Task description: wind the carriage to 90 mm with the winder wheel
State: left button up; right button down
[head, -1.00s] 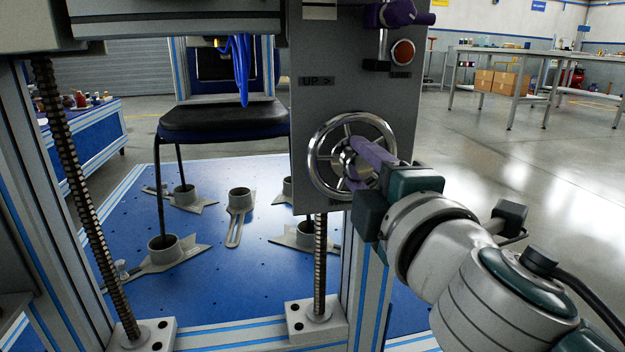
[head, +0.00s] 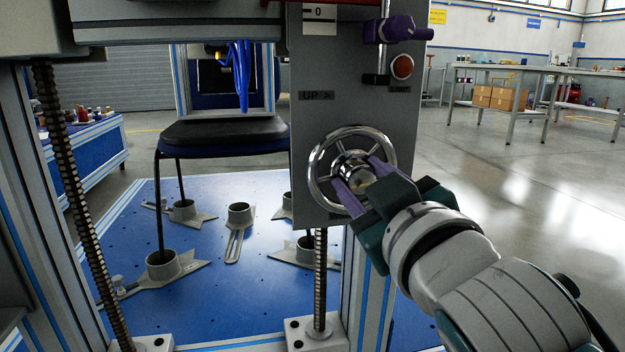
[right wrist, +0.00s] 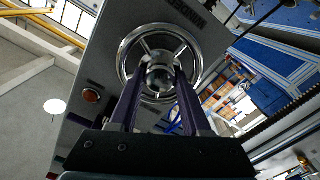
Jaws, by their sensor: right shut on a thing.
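The chrome winder wheel (head: 314,168) is on the grey panel (head: 318,130), below a label reading "UP >". My right gripper (head: 365,181) has its two purple fingers on either side of the wheel's hub, shut on it. The right wrist view shows the wheel (right wrist: 123,62) face on, with the fingers reaching its middle (right wrist: 159,80). A white scale plate (head: 319,18) with a "0" shows at the top of the panel; the rest is cut off. A grey crossbeam (head: 180,30) runs left from the panel; I cannot tell whether it is the carriage. My left gripper is out of view.
A purple clamp (head: 398,30) and a red button (head: 402,67) are on the panel above the wheel. Threaded screws (head: 320,280) flank the frame.

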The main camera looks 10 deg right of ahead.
jog(key=m, duration=0.1)
jog(key=m+p, duration=0.1)
jog(key=m, duration=0.3)
jog(key=shift+d+f+p, duration=0.15)
jog(key=shift+f+p, duration=0.15)
jog(key=shift+f, duration=0.05)
jog(key=shift+m+p, duration=0.35)
jog(key=shift+m, duration=0.75)
jog(key=shift+f+m, duration=0.15)
jog(key=shift+m, duration=0.65)
jog(key=shift+c, duration=2.4)
grip_release()
jog(key=shift+o, duration=0.7)
jog(key=shift+s+p, duration=0.1)
jog(key=shift+p, duration=0.25)
jog(key=shift+o, duration=0.9)
jog(key=shift+s+d+r+p, duration=0.1)
jog(key=shift+s+r+p, duration=0.05)
jog(key=shift+r+p, duration=0.7)
jog(key=s, duration=0.1)
jog(key=s+p, duration=0.1)
jog(key=s, duration=0.1)
jog(key=shift+s+f, duration=0.25)
jog(key=shift+f, duration=0.1)
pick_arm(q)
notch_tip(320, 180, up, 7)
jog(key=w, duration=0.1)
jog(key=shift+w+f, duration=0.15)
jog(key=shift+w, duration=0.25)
